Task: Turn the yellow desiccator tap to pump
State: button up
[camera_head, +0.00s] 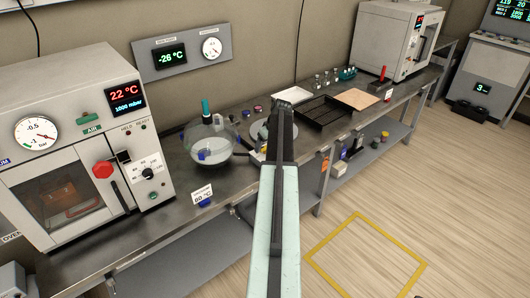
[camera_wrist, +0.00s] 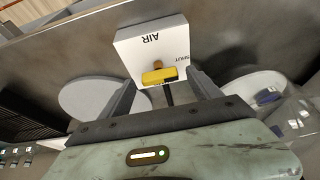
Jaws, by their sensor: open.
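The yellow tap (camera_wrist: 159,77) sits on a white block (camera_wrist: 139,50) in the wrist view. Its yellow bar lies roughly crosswise in the picture, with a small brown part on its far side. The block carries the word AIR, upside down, beyond the tap and a partly covered word that looks like SHUT to its right; I see no PUMP mark. My gripper (camera_wrist: 164,95) is open, its fingers apart on the left and right of the tap's near side, with no clear contact.
The glass desiccator (camera_head: 207,142) stands left of my arm; its edge shows in the wrist view (camera_wrist: 280,108). A pale disc (camera_wrist: 90,98) lies at left there. A vacuum oven (camera_head: 75,130) is at left, a dark tray (camera_head: 325,119) at right. The floor (camera_head: 430,200) is clear.

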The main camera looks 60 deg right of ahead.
jog(key=shift+f, duration=0.1)
jog(key=shift+c, duration=0.3)
jog(key=c, duration=1.3)
jog(key=shift+m, duration=0.3)
jog(key=m, duration=0.2)
jog(key=m+g+h, duration=0.1)
jog(key=shift+w+a+m+h, duration=0.1)
jog(key=shift+a+m+h, duration=0.05)
jog(key=shift+m+h, duration=0.2)
jog(key=m+g+h, duration=0.1)
jog(key=m, duration=0.3)
jog(key=shift+w+m, duration=0.1)
jog(key=shift+m, duration=0.15)
jog(key=m+g, duration=0.1)
jog(key=m, duration=0.1)
jog(key=m+g, duration=0.1)
jog(key=m, duration=0.1)
jog(key=shift+w+m+h, duration=0.15)
jog(key=shift+m+h, duration=0.1)
jog(key=shift+m, duration=0.05)
jog(key=m+g, duration=0.1)
jog(key=m, duration=0.3)
jog(key=shift+w+g, duration=0.1)
jog(key=shift+g, duration=0.3)
jog(key=shift+m, duration=0.4)
